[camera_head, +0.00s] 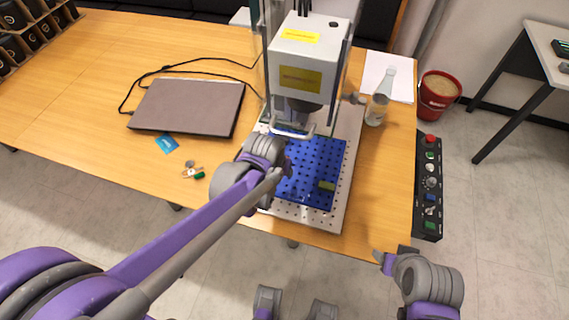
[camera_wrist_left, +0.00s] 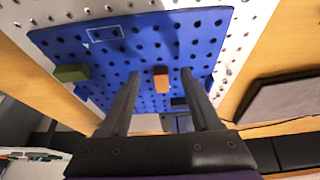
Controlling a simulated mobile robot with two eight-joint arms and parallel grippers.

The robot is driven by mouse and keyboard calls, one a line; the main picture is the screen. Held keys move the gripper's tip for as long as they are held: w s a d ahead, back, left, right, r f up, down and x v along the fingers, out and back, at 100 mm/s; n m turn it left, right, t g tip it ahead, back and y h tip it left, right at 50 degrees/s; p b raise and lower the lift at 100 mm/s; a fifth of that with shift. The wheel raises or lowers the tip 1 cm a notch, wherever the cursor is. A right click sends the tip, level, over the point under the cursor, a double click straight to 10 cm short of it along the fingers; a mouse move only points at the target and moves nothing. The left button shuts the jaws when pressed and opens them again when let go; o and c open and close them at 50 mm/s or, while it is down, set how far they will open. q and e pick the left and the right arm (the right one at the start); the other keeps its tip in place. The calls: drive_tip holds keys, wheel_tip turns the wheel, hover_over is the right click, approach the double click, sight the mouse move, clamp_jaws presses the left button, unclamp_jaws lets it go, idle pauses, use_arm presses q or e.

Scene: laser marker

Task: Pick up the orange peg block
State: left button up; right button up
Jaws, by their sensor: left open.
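The orange peg block (camera_wrist_left: 161,78) stands on the blue pegboard (camera_wrist_left: 215,45) in the left wrist view, between the tips of the two fingers. My left gripper (camera_wrist_left: 158,76) is open with a gap on both sides of the block; I cannot tell how far above the board the tips are. In the head view my left gripper (camera_head: 286,162) is over the left part of the blue pegboard (camera_head: 318,165), and the orange block is hidden there. My right gripper (camera_head: 382,260) is off the table's front right, away from the board; its jaws are too unclear to read.
An olive-green block (camera_head: 327,186) sits on the board's right side. The white laser marker (camera_head: 305,60) stands over the board's back. A laptop (camera_head: 188,106) and blue card (camera_head: 166,144) lie left.

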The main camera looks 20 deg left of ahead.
use_arm(q)
drive_tip(key=w, duration=0.4)
drive_tip(key=shift+w+d+f, duration=0.1)
drive_tip(key=shift+f, duration=0.15)
drive_tip(key=shift+w+f, duration=0.2)
drive_tip(key=shift+f, duration=0.45)
drive_tip(key=shift+w+f, duration=0.15)
drive_tip(key=shift+f, duration=0.35)
clamp_jaws()
